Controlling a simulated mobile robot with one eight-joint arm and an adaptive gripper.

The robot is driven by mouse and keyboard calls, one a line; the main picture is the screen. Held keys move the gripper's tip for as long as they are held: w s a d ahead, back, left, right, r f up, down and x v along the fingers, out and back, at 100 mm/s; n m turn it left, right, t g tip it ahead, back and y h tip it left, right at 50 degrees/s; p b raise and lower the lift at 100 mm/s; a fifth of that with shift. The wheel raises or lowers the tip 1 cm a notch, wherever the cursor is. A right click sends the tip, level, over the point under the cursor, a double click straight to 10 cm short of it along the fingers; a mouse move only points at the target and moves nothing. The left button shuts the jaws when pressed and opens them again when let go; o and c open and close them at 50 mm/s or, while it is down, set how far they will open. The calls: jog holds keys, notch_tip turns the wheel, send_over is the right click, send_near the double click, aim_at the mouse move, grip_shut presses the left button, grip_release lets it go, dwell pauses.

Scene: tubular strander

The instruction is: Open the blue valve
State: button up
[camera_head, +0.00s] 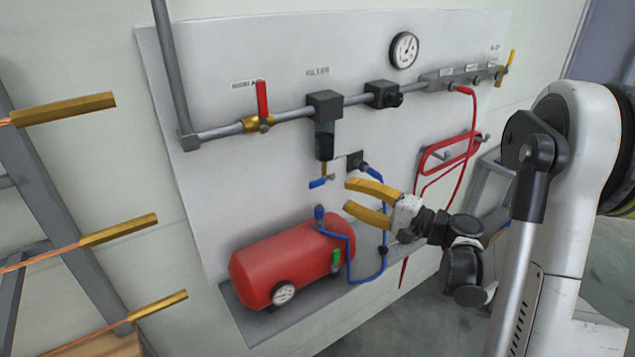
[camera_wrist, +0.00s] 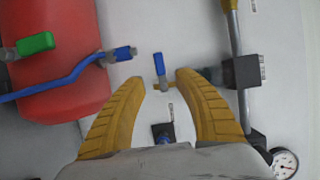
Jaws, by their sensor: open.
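The blue valve handle (camera_head: 321,182) sits on a small brass fitting below the black filter (camera_head: 325,140) on the wall panel. In the wrist view the blue handle (camera_wrist: 158,66) shows ahead of the fingertips, roughly midway between them. My gripper (camera_head: 348,196) has yellow fingers, open and empty, just right of the blue handle in the head view. The fingers (camera_wrist: 162,80) also show in the wrist view, spread to either side of the valve's brass fitting. I cannot tell whether either finger touches it.
A red tank (camera_head: 290,262) with a green handle (camera_head: 336,258) stands on a shelf below. A blue hose (camera_head: 381,215) loops beside my gripper. A red valve handle (camera_head: 262,98), a gauge (camera_head: 404,50) and a red hose (camera_head: 447,150) are on the panel.

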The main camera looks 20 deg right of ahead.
aim_at(319, 184)
jog(key=b+x, duration=0.1)
jog(key=x, duration=0.8)
jog(key=shift+w+a, duration=0.25)
grip_shut()
jog(key=shift+b, duration=0.3)
